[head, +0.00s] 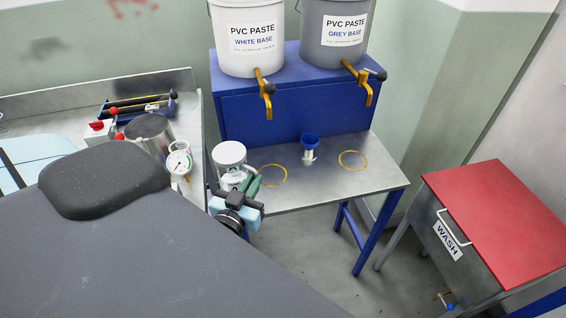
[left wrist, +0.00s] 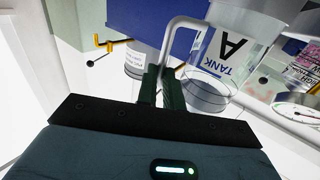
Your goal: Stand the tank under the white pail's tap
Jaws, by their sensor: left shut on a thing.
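My left gripper (head: 248,188) is shut on the tank's grey handle (left wrist: 172,45). I cannot tell whether the tank's base touches the table. The white pail (head: 248,45) stands on the blue stand, with its brass tap (head: 265,84) above and right of the tank. The left yellow ring (head: 286,181) is partly hidden by my gripper. My right gripper is not in view.
The grey pail (head: 332,25) has its own tap (head: 364,88) above the right ring (head: 352,151). A gauge (head: 179,163) and metal pot (head: 150,128) stand left. A red-lidded WASH bin (head: 490,210) is right.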

